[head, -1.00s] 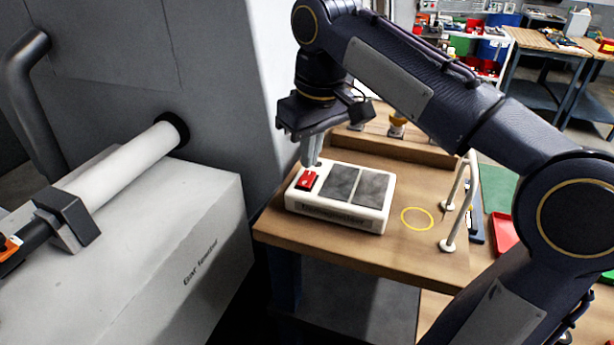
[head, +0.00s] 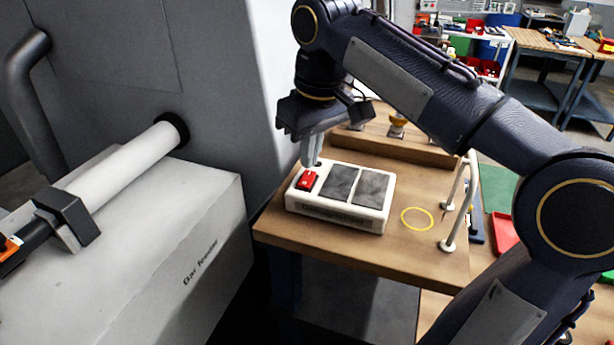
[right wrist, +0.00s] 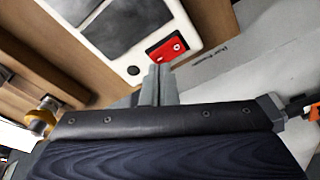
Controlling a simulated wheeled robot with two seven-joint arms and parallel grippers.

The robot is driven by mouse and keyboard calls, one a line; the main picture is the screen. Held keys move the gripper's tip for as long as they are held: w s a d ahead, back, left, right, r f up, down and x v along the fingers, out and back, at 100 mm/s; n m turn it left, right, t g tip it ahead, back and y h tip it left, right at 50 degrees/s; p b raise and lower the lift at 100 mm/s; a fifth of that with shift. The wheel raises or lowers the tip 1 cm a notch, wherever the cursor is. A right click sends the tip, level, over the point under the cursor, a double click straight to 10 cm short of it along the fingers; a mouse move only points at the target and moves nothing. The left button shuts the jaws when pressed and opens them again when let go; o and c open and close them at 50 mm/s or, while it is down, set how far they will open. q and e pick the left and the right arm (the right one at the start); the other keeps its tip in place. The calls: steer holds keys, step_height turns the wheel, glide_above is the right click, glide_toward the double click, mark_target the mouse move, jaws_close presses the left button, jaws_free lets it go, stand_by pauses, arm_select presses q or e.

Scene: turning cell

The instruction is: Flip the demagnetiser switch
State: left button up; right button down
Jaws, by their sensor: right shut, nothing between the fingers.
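The demagnetiser (head: 338,214) is a white box with two dark grey pads, lying on the wooden bench top. Its red rocker switch (head: 307,180) sits at the box's left end; it also shows in the right wrist view (right wrist: 166,49). My right gripper (head: 312,163) points down just behind the switch, at the box's back left part. Its fingers (right wrist: 158,68) are shut and empty, with the tips close to the switch's edge. I cannot tell whether they touch the box. My left gripper is not in view.
The grey machine wall and the bar feeder (head: 205,240) stand close on the left. A metal handle (head: 459,200) rises at the bench's right edge. A yellow ring (head: 417,219) marks clear bench top. A wooden rack (head: 400,146) stands behind the box.

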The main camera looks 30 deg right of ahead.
mark_target(310, 174)
steer(key=shift+f+b, duration=0.6)
steer(key=shift+f, duration=0.3)
stand_by(0.4)
step_height(310, 174, up, 7)
steer(key=p, duration=0.7)
stand_by(0.3)
